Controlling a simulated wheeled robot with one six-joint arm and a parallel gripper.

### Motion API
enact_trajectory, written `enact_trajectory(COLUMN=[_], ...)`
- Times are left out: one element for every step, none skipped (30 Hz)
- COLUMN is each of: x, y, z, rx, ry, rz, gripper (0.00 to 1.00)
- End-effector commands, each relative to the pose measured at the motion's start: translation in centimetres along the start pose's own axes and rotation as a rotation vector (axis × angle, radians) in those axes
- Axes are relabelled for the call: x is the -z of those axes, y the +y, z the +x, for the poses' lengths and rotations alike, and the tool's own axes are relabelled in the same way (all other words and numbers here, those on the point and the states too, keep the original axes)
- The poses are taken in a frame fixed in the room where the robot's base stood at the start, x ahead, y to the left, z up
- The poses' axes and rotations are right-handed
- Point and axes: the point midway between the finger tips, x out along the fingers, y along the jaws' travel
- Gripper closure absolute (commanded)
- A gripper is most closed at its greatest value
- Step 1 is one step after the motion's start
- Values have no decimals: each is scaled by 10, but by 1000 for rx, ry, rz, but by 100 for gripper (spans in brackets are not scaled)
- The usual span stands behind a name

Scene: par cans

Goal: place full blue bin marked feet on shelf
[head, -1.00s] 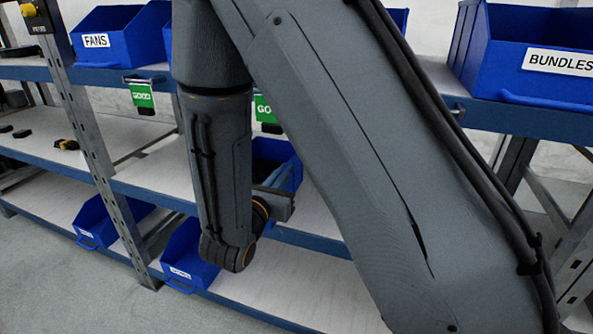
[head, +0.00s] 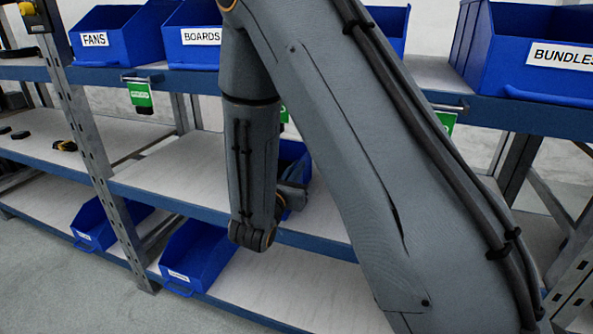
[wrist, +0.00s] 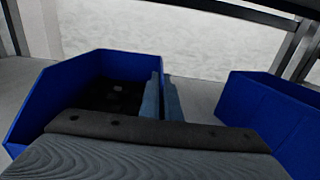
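In the wrist view a blue bin (wrist: 35,108) with dark contents fills the left. My gripper (wrist: 162,92) has its two fingers close together at that bin's right wall, one on each side, and appears shut on it. The bin's label is not in view, so I cannot read whether it says feet. In the head view my gripper (head: 292,194) is partly hidden by my arm, at a blue bin (head: 297,153) at middle-shelf height. My arm hides much of that bin.
Another blue bin (wrist: 275,112) stands close on the right in the wrist view. Bins marked FANS (head: 112,22), BOARDS (head: 200,57) and BUNDLES (head: 520,75) stand on the top shelf. Two blue bins (head: 205,250) (head: 92,222) sit low. The middle shelf (head: 180,170) has bare room.

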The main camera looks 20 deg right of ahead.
Motion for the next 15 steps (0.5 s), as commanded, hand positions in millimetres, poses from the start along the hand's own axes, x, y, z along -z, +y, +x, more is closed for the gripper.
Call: enact_trajectory(x=[-2,-2,-2,-2,-2,-1,0,1,1,1,1,1,1,1,1], y=[0,0,0,0,0,0,1,0,0,0,0,0,0,0,0], z=[0,0,0,0,0,0,0,0,0,0,0,0,0,0,0], rx=[0,0,0,0,0,0,0,0,0,0,0,0,0,0,0], ry=[-4,-3,-3,-3,-3,-3,-3,0,0,0,0,0,0,0,0], rz=[3,3,3,3,3,3,3,0,1,1,1,1,1,0,1], gripper=[100,100,100,100,100,100,100,95,88,83,78,78,78,78,78])
